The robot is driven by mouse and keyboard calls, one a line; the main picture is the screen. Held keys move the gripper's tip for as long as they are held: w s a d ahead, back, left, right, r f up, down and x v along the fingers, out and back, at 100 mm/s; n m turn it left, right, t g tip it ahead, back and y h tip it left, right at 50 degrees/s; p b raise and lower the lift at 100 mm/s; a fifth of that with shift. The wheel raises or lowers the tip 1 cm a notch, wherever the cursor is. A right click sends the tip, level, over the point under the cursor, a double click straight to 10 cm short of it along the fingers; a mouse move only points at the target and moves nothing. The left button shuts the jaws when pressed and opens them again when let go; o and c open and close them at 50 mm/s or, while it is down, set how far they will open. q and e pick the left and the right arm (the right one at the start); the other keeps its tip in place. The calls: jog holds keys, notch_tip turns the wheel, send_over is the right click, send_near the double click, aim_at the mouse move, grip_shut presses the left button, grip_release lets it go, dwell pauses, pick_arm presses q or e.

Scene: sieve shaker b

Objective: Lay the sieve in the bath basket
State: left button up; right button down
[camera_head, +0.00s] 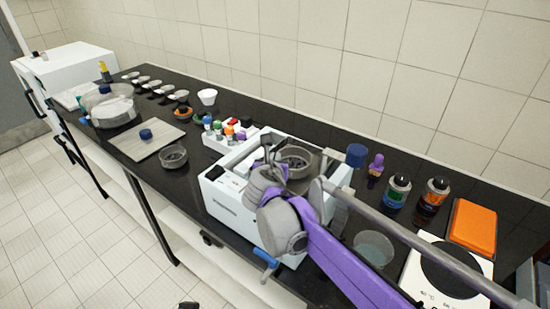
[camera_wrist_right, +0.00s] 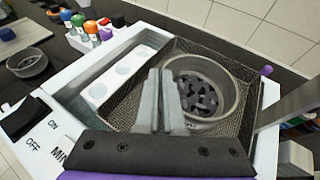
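A round grey sieve (camera_wrist_right: 205,88) with a dark patterned bottom sits inside the wire-mesh basket (camera_wrist_right: 125,108) of the white bath, towards its right side in the right wrist view. The sieve also shows in the head view (camera_head: 296,162). My right gripper (camera_wrist_right: 160,72) reaches down into the basket at the sieve's left rim. Its two fingers are close together, one on each side of the rim. Whether the sieve's underside rests on the basket floor is hidden. In the head view the right gripper (camera_head: 269,158) is partly hidden by its own wrist. My left gripper is not visible.
The white bath body (camera_head: 219,200) has a switch panel and a blue tap (camera_head: 265,260). A second round dish (camera_head: 173,157) stands left of it. Several capped bottles stand in a white rack (camera_head: 218,143). A glass dish (camera_head: 374,249), scale (camera_head: 450,272) and bottles are at right.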

jog(key=shift+f, duration=0.15)
jog(key=c, duration=1)
grip_release()
jog(key=shift+c, duration=0.2)
jog(key=shift+s+r, duration=0.15)
jog(key=shift+r, duration=0.1)
jog(key=v, duration=1.1)
jog(key=shift+s+r, duration=0.15)
jog(key=shift+s, duration=0.15)
